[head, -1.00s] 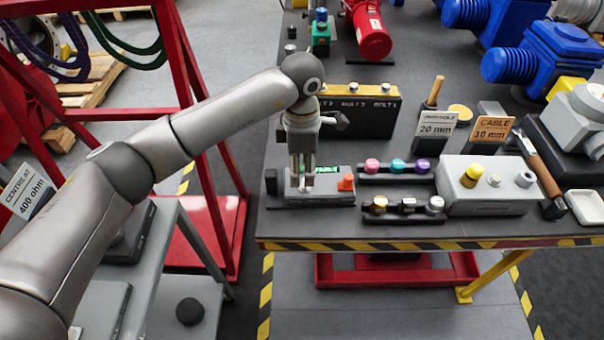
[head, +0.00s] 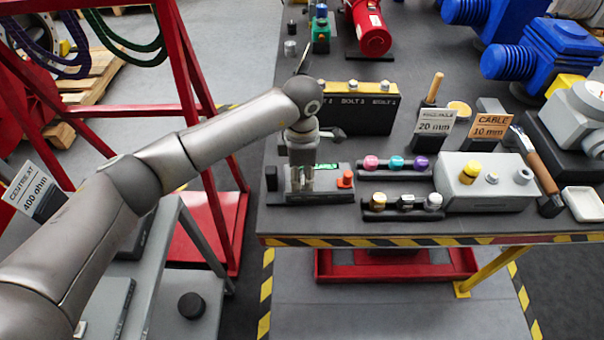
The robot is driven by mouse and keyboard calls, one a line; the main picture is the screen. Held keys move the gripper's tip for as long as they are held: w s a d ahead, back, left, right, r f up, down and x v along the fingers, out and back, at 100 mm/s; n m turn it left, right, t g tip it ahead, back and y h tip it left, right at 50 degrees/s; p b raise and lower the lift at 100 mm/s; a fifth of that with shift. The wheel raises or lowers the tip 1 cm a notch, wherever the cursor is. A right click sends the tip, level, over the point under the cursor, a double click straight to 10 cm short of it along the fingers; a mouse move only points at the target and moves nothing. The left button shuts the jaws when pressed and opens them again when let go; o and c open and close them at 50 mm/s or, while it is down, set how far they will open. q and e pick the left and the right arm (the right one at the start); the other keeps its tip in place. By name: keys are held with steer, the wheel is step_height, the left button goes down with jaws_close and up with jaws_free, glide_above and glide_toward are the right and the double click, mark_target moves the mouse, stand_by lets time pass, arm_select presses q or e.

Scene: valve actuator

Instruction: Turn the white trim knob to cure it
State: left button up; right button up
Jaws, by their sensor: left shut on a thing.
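My right gripper is not in view.
A rack with pink, teal and purple knobs (head: 396,163) stands right of the unit, with another rack of small parts (head: 407,203) before it. A black bolt box (head: 362,118) stands behind. A grey box (head: 487,183) with a yellow button is further right.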

arm_select(q)
steer(key=shift+f+n+b, duration=0.1)
steer(key=shift+n+b, duration=0.4)
steer(key=shift+b, duration=0.05)
steer(key=n+b, duration=0.2)
steer(key=n, duration=0.1)
steer(key=n+b, duration=0.2)
steer(key=n, duration=0.1)
steer(key=shift+s+n, duration=0.15)
steer(key=shift+n, duration=0.15)
steer(key=shift+d+n+b, duration=0.1)
steer(key=shift+n+b, duration=0.4)
steer(key=shift+n, duration=0.1)
steer(key=o, duration=1)
steer(key=shift+o, duration=0.2)
